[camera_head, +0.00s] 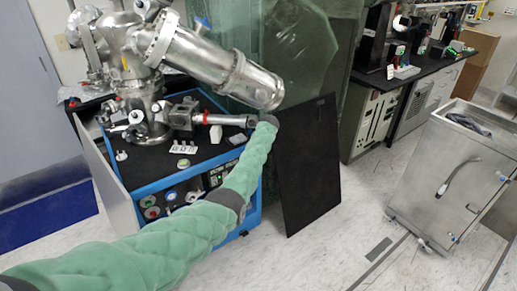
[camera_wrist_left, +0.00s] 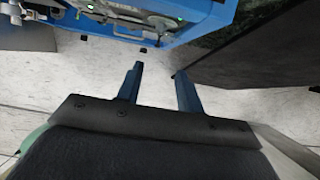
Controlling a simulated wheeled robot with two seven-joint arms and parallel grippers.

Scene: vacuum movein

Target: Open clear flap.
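A see-through, greenish sheet (camera_head: 300,45) hangs behind the steel vacuum chamber (camera_head: 215,65) in the head view. It looks like the clear flap, but I cannot tell for sure. My left arm, in a green sleeve, reaches in from the lower left. Its dark end shows in front of the sheet's lower part, below the chamber's end; the fingers cannot be made out there. In the left wrist view my left gripper (camera_wrist_left: 159,69) is open, with bare floor between its two fingers and nothing held. My right gripper is in neither view.
A blue-framed cart (camera_head: 205,175) carries the chamber; its frame also shows in the wrist view (camera_wrist_left: 212,22). A black panel (camera_head: 308,165) stands upright right of the cart. A black-topped bench (camera_head: 425,65) and a steel cabinet (camera_head: 440,170) are at right.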

